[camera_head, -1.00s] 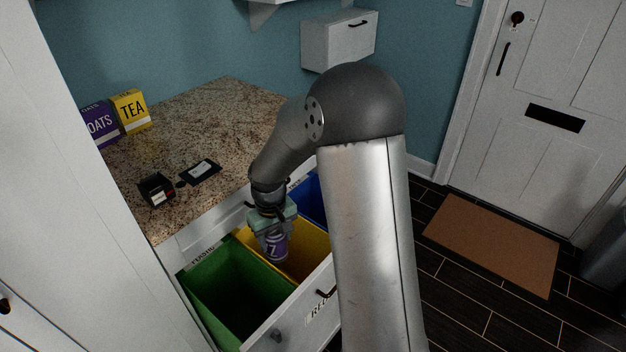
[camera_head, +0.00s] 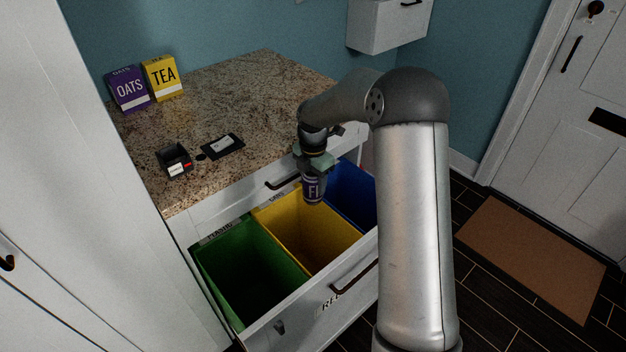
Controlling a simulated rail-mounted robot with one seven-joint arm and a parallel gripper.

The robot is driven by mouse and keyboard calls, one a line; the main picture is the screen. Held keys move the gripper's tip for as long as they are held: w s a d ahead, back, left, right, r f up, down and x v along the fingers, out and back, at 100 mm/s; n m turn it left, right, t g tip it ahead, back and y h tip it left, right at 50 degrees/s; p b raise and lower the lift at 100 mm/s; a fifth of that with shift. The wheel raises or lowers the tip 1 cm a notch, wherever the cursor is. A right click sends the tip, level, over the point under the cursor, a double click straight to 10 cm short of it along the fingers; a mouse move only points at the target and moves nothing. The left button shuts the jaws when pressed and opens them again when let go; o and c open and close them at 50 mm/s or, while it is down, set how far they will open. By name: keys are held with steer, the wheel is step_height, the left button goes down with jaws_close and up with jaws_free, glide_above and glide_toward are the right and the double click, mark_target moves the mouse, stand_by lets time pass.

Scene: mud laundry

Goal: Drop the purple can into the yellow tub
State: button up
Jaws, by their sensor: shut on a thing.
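The purple can (camera_head: 312,190) hangs upright in my gripper (camera_head: 314,172), which is shut on it. Light lettering shows on the can's side. In the picture the can appears over the far right part of the yellow tub (camera_head: 290,232), near its border with the blue tub (camera_head: 349,192). Its exact height above the rim is hard to tell. The yellow tub sits in the open drawer between the green tub (camera_head: 235,262) and the blue tub. The part of the yellow tub's inside that shows looks empty.
The drawer front (camera_head: 305,318) has a dark handle and a partly hidden label. The granite counter (camera_head: 240,105) holds an oats box (camera_head: 127,90), a tea box (camera_head: 162,78), a small black device (camera_head: 174,160) and a dark card-like item (camera_head: 222,145). A tall white cabinet (camera_head: 100,150) stands at left.

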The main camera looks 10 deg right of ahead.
mark_target(313, 190)
steer(key=shift+f+b, duration=1.95)
steer(key=shift+f, duration=0.85)
steer(key=o, duration=1)
steer(key=shift+r, duration=0.1)
steer(key=shift+w+r, duration=0.15)
steer(key=shift+r, duration=0.35)
steer(key=r, duration=0.8)
steer(key=r+p, duration=0.1)
steer(key=r, duration=0.7)
steer(key=shift+s+d+r, duration=0.1)
steer(key=shift+s+r, duration=0.1)
